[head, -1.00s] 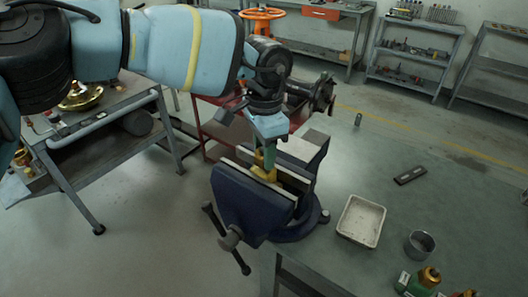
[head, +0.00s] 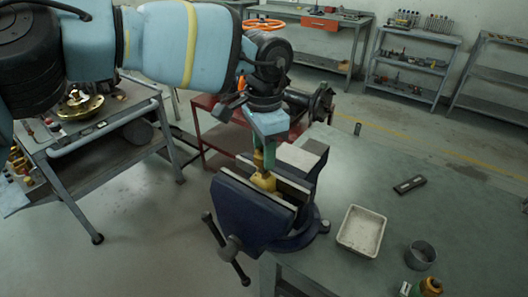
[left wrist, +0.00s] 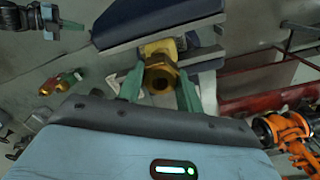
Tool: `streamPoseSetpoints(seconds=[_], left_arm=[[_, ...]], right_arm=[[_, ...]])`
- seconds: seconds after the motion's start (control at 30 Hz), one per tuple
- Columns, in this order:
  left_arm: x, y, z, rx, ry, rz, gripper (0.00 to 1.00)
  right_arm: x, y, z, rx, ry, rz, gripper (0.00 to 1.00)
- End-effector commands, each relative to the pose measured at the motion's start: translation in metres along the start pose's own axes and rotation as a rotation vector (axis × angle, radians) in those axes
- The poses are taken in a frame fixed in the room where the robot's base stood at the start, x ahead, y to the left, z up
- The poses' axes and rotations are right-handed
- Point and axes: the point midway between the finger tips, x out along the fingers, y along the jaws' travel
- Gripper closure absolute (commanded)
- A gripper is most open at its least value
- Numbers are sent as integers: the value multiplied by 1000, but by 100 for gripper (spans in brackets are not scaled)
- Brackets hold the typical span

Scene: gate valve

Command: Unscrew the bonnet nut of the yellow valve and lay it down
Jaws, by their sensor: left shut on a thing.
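The yellow valve (head: 264,182) stands clamped in the blue vise (head: 240,208). My left gripper (head: 264,156) comes down from above, its green fingers shut on the brass bonnet nut (left wrist: 160,79). In the left wrist view, the left gripper (left wrist: 158,88) has one finger on each side of the nut, whose dark bore faces the camera. The yellow valve body (left wrist: 157,49) shows just beyond it. I cannot tell whether nut and valve still touch. A dark gripper with green tips, likely my right (left wrist: 70,25), shows small at the wrist view's upper left; its opening is unclear.
On the grey bench (head: 450,220), right of the vise, are a white tray (head: 361,231), a grey cup (head: 421,255), a flat dark part (head: 409,184) and a green-and-gold item (head: 428,285). Free bench surface lies around the tray. A red cart (head: 215,125) stands behind the vise.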

Motion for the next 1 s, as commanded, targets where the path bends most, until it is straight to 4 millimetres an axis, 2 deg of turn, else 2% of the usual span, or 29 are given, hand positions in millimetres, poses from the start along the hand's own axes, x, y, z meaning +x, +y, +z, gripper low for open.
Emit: streamPoseSetpoints(seconds=[0.43, 1.0], left_arm=[[-12, 0, 0, -1, 1, -1, 90], [-27, 0, 0, -1, 0, -1, 90]], right_arm=[[3, 1, -6, -2, 11, 1, 100], [0, 0, 0, 0, -1, 0, 100]])
